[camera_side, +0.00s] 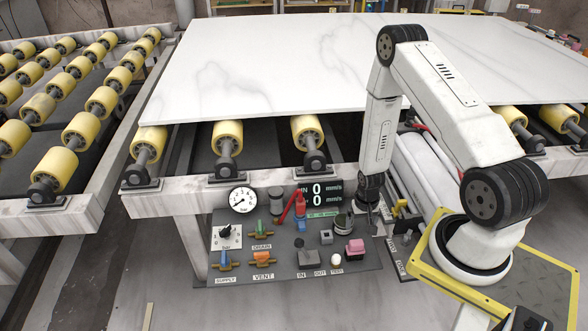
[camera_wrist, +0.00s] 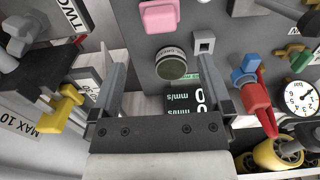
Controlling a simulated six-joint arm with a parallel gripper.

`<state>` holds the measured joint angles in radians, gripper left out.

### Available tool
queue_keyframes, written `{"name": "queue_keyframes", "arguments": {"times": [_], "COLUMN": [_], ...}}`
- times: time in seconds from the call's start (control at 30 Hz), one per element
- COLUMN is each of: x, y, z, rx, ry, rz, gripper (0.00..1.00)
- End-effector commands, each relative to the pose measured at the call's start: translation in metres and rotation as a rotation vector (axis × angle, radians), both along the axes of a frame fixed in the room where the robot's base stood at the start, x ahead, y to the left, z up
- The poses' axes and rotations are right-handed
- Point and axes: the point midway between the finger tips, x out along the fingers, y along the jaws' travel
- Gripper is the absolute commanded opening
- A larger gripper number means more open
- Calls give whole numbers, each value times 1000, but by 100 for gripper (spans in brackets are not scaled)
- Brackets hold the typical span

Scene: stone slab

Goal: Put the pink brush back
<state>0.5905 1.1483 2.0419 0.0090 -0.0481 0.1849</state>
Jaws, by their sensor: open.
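The only pink thing I see is a small pink block (camera_side: 355,246) at the right of the dark control panel. It also shows at the top of the wrist view (camera_wrist: 160,15). I cannot tell whether it is the brush; no bristles or handle show. My gripper (camera_side: 370,208) is above the panel's right edge, behind and slightly right of the pink block in the side view. In the wrist view my gripper (camera_wrist: 163,72) has its two fingers wide apart with nothing held. A round dark knob (camera_wrist: 172,65) shows between the fingers, below them.
The control panel (camera_side: 290,272) carries a gauge (camera_side: 242,200), a red lever (camera_side: 299,205), an orange valve (camera_side: 262,258) and a green valve (camera_side: 262,228). A yellow tap (camera_wrist: 64,105) stands beside my gripper. The marble slab (camera_side: 270,65) lies on rollers behind.

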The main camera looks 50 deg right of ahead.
Motion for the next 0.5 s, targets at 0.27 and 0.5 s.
{"name": "queue_keyframes", "arguments": {"times": [0.27,0.5], "x": [0,4], "y": [0,1], "z": [0,6], "rx": [0,-3], "ry": [0,-4], "rz": [0,14], "gripper": [100,100]}}
